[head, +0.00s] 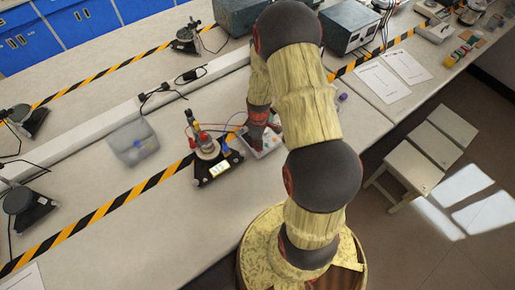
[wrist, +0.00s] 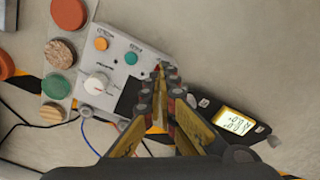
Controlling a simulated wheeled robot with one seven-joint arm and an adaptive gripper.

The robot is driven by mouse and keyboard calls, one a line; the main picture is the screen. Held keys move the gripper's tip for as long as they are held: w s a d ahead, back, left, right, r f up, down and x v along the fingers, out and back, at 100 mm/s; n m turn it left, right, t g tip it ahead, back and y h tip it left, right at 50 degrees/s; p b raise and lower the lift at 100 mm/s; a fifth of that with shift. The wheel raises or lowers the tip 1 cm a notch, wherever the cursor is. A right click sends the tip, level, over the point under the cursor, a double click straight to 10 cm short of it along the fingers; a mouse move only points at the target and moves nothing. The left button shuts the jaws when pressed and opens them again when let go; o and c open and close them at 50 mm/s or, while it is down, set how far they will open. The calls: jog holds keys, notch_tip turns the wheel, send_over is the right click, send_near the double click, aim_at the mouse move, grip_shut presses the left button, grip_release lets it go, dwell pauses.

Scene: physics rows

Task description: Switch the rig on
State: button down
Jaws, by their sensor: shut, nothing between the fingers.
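The rig's grey control box (wrist: 112,62) shows in the wrist view with an orange button (wrist: 101,44), a green button (wrist: 131,58) and a white knob (wrist: 97,84). The button labels are too small to read surely. In the head view the box (head: 270,148) is partly hidden by my arm. My gripper (wrist: 164,72) is shut and empty, its tips over the box's right side, right of the green button. Whether they touch it I cannot tell. A black instrument (wrist: 262,130) with a lit display stands to the right; it also shows in the head view (head: 218,172).
A strip with coloured discs (wrist: 56,83) lies left of the box. Wires run below it. A clear tray (head: 133,143) stands on the bench to the left. Grey equipment boxes (head: 352,25) stand behind. Black-yellow tape (head: 120,203) crosses the bench.

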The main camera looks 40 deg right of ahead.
jog(key=shift+f+b, duration=0.75)
jog(key=shift+f, duration=0.3)
dwell(0.8)
jog(key=shift+r+p, duration=2.3)
jog(key=shift+r, duration=1.25)
